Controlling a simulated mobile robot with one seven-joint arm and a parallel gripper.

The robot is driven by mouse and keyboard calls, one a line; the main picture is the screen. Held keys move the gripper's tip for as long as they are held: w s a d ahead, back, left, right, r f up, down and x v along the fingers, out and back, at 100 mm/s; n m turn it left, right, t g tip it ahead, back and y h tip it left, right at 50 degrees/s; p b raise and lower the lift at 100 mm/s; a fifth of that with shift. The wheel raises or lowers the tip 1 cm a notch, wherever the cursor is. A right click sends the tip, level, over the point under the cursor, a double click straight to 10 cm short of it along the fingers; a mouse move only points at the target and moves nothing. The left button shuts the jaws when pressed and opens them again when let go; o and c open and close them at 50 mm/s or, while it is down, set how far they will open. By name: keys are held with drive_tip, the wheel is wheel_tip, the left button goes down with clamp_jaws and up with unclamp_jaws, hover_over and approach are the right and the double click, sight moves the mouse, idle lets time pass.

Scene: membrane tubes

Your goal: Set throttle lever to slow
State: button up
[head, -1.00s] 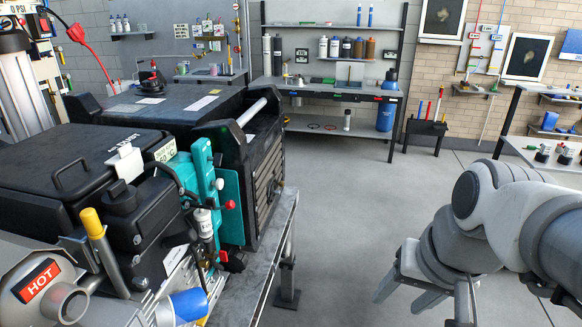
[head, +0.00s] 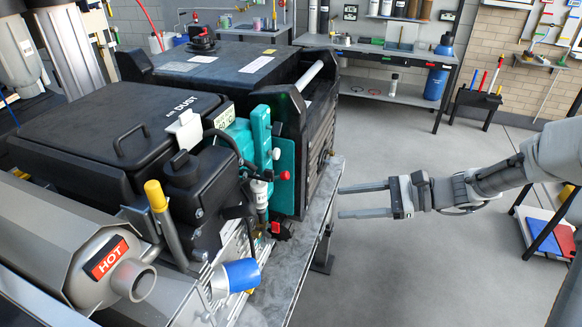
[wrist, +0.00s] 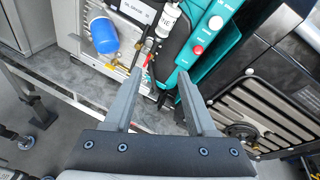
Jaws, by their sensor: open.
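I see no readable throttle or slow marking, so I cannot tell which part is the throttle lever. A teal panel (head: 260,150) on the engine's right side carries a small red knob (head: 285,175). In the wrist view, the teal panel (wrist: 205,35) shows a red round piece (wrist: 198,51). A yellow-capped lever (head: 155,195) stands upright at the engine's front.
A blue cylinder (head: 238,275) juts from the engine's front near a muffler (head: 112,265) marked HOT. The metal bench edge (head: 325,220) lies between the engine and my gripper. A black ribbed housing (head: 318,135) stands behind the teal panel.

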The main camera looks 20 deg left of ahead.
sight(285, 177)
drive_tip(key=w+f+m+t+y, duration=0.1)
drive_tip(key=w+m+t+y, duration=0.15)
drive_tip(key=w+m, duration=0.2)
drive_tip(key=shift+n+y, duration=0.35)
drive_tip(key=a, duration=0.5)
drive_tip(key=w+a, duration=0.1)
drive_tip(key=a, duration=0.5)
drive_tip(key=a+p, duration=0.1)
drive_tip(key=a, duration=0.4)
drive_tip(key=shift+w+a+f, duration=0.15)
drive_tip(key=shift+w+a, duration=0.1)
drive_tip(key=shift+a, duration=0.1)
clamp_jaws()
